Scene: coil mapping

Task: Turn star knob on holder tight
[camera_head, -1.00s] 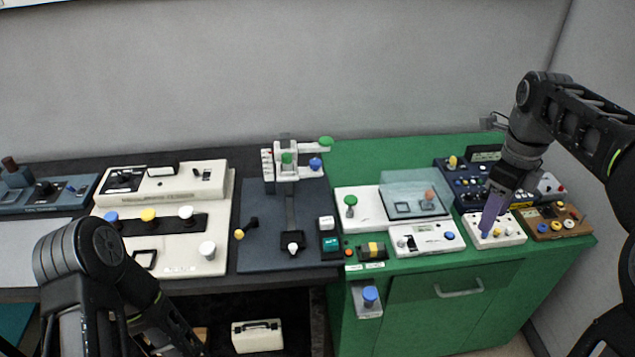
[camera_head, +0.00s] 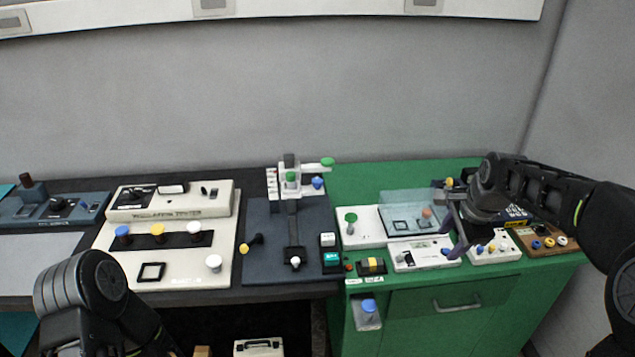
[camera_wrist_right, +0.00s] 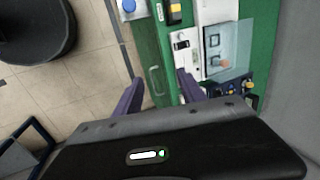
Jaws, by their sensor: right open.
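The holder (camera_head: 307,169) is a white stand at the back of the dark board (camera_head: 262,220) in the middle of the head view. It carries a green knob (camera_head: 327,161) on its right arm, another green knob (camera_head: 291,177) in front and a blue knob (camera_head: 317,182) at right. I cannot tell which of these is the star knob. My right gripper (camera_head: 453,240) has purple fingers, is open and empty, and hangs over the green bench well right of the holder. Its spread fingers also show in the right wrist view (camera_wrist_right: 160,76). My left gripper is out of view; only my left arm shows.
The green cabinet (camera_head: 440,325) carries a clear-lidded white unit (camera_head: 368,232), a white box with small knobs (camera_head: 493,249) and a brown box (camera_head: 543,240). A cream panel with several knobs (camera_head: 220,240) lies left of the dark board. The air above the boards is free.

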